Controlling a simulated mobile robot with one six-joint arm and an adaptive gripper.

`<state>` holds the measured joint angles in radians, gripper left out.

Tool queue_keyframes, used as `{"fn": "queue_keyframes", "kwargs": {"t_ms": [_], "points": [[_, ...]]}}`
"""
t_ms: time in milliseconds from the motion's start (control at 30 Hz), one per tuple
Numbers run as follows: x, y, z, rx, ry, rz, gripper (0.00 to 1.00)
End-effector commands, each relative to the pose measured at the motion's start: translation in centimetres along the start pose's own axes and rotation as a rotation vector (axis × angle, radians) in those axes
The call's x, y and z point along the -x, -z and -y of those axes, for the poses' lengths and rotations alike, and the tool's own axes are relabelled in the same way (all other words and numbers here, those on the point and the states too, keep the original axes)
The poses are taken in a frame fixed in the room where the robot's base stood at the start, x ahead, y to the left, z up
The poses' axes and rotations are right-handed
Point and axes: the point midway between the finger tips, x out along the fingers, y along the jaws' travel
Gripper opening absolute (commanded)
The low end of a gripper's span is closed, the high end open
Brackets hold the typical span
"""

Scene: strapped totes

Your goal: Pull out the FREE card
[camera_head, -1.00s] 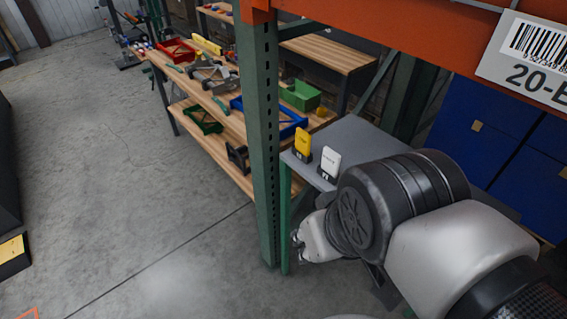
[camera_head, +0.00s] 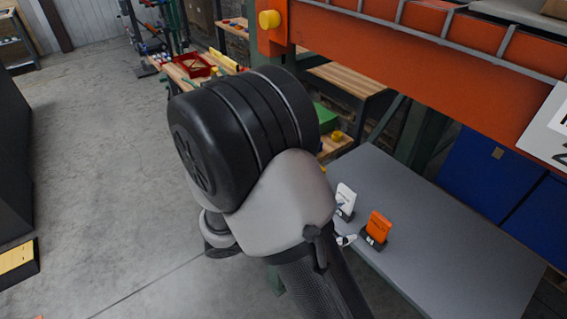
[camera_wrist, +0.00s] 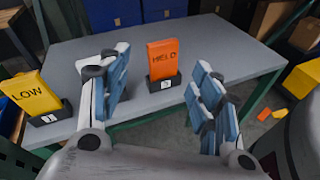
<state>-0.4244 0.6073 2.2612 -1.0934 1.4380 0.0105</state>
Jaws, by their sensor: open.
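An orange card reading HELD (camera_wrist: 162,60) stands upright in a dark holder on a grey table. It also shows in the head view (camera_head: 379,226). A white card (camera_head: 345,196) stands in a holder to its left in the head view, its lettering too small to read. A yellow card reading LOW (camera_wrist: 35,94) stands further left. No card legibly reads FREE. My gripper (camera_wrist: 160,88) is open and empty, with the orange card beyond the gap between its fingers.
The grey table (camera_head: 450,240) has free room right of the cards. An orange rack beam (camera_head: 400,35) crosses above it. Blue cabinets (camera_head: 480,165) stand behind. A workbench with a red tray (camera_head: 195,65) lies at the back left.

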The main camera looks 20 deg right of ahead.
Motion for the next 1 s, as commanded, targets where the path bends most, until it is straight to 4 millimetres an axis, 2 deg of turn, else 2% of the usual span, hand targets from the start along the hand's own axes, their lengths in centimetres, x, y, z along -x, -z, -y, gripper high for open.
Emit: {"fn": "queue_keyframes", "kwargs": {"t_ms": [33,200,367,567,1000], "points": [[0.3,1.4,-0.8,0.073,-0.073,0.048,0.58],[1.5,5.1,-3.1,0.228,-0.275,0.156,0.58],[2.1,7.0,-3.9,0.293,-0.368,0.198,0.58],[1.2,7.2,-4.5,0.303,-0.383,0.206,0.58],[-4.7,6.2,-7.0,0.3,-0.378,0.204,0.58]]}}
